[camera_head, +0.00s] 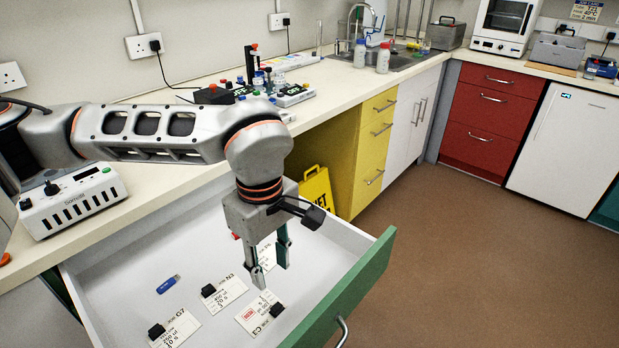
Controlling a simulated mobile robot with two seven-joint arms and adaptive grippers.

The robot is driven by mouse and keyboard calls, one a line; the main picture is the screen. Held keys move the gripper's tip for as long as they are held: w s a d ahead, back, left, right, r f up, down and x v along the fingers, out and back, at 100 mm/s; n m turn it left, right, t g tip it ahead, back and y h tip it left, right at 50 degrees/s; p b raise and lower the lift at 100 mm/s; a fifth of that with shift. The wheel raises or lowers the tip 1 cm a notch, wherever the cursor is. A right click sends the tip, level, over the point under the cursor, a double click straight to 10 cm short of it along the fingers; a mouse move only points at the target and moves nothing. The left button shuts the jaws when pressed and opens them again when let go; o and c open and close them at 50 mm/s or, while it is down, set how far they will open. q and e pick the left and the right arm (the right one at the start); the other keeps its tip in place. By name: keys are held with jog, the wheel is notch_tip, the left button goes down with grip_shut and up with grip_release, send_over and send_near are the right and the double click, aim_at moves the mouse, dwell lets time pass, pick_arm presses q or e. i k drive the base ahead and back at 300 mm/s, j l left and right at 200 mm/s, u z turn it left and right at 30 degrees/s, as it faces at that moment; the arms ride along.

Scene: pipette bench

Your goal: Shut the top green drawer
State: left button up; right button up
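The green drawer (362,288) is pulled far out from under the bench, its white inside showing. Its front runs across the lower right, with a metal handle (342,332) partly cut off by the bottom edge. My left gripper (270,275) points down over the drawer's inside, behind the front panel and apart from the handle. Its two fingers are spread with a gap between them and hold nothing that I can see. Whether the fingertips are below the drawer's rim is hard to tell. My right gripper is not in view.
Inside the drawer lie a blue stick (168,284) and several labelled cards with black parts, such as one marked N3 (226,290). A white device (75,203) stands on the bench at left. A yellow sign (316,192) leans beneath the bench. Brown floor is clear at right.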

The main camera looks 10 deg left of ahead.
aim_at(111, 284)
jog(key=k+l, duration=0.2)
jog(key=k, duration=0.3)
jog(key=k+l, duration=0.25)
jog(key=k, duration=0.2)
